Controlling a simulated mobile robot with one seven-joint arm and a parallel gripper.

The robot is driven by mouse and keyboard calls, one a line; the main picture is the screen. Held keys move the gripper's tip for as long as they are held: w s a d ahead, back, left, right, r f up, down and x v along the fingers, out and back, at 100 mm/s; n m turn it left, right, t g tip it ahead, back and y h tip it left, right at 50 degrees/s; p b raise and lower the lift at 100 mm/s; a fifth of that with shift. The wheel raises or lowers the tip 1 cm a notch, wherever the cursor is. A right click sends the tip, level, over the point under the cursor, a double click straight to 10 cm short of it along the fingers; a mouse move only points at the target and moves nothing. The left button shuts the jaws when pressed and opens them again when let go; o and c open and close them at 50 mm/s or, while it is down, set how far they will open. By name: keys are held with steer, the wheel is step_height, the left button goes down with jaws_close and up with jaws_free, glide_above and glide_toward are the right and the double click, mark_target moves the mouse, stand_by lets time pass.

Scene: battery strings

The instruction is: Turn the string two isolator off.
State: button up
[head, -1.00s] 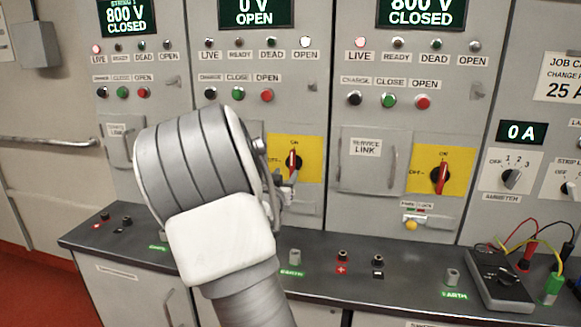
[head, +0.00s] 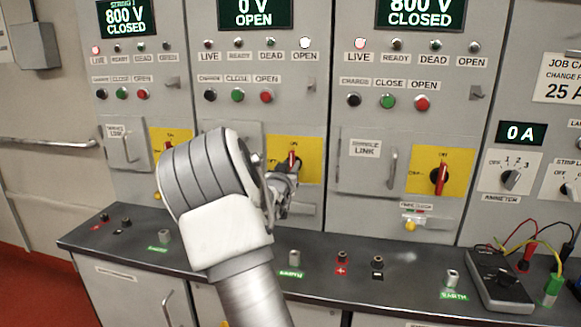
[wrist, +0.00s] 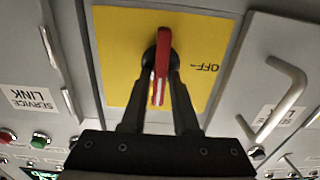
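The string two isolator (head: 292,158) is taken to be the red handle on a yellow plate in the middle panel. Its handle stands upright toward the ON mark; OFF is to its left. The display above (head: 255,11) reads 0 V OPEN, and the white OPEN lamp (head: 305,43) is lit. My gripper (head: 284,180) is at the handle, partly hidden by my arm. In the wrist view, turned upside down, my gripper's fingers (wrist: 161,82) lie on both sides of the red handle (wrist: 162,62). I cannot tell whether they press on it.
The left panel and the right panel (head: 421,12) read 800 V CLOSED. The right panel has a similar isolator (head: 440,174). A service link door handle (wrist: 282,100) stands out beside the yellow plate. The dark bench (head: 330,285) below carries terminals and a meter (head: 498,278).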

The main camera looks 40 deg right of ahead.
jaws_close()
steer(key=shift+n, duration=0.3)
steer(key=n, duration=0.5)
steer(key=n+p, duration=0.1)
steer(key=n, duration=0.5)
steer(key=f+n, duration=0.1)
steer(key=n, duration=0.5)
steer(key=shift+w+a, duration=0.35)
steer(key=shift+n, duration=0.4)
steer(key=shift+o, duration=2)
jaws_free()
